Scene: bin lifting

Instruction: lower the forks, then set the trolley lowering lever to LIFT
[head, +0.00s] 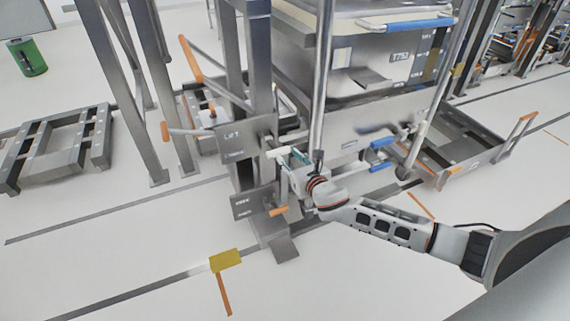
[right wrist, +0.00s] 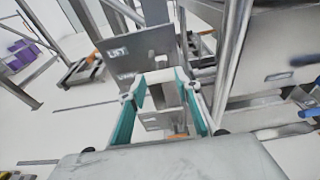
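A grey plate (head: 233,140) marked LIFT, with a smaller second word below, is on the steel column. It also shows in the right wrist view (right wrist: 135,57). A pale bar-like handle (head: 276,153) sticks out beside it, just left of my right gripper (head: 293,160). In the right wrist view the teal fingers are spread, with a pale block (right wrist: 163,88) between the tips; I cannot tell if they touch it. I cannot make out the forks clearly. My left gripper is not in view.
A second labelled plate (head: 254,204) with an orange handle (head: 278,211) is lower on the column. A large steel bin (head: 372,75) with blue handles stands behind. Low steel trolleys stand left (head: 100,140) and right (head: 484,152). The front floor is clear around a yellow marker (head: 225,260).

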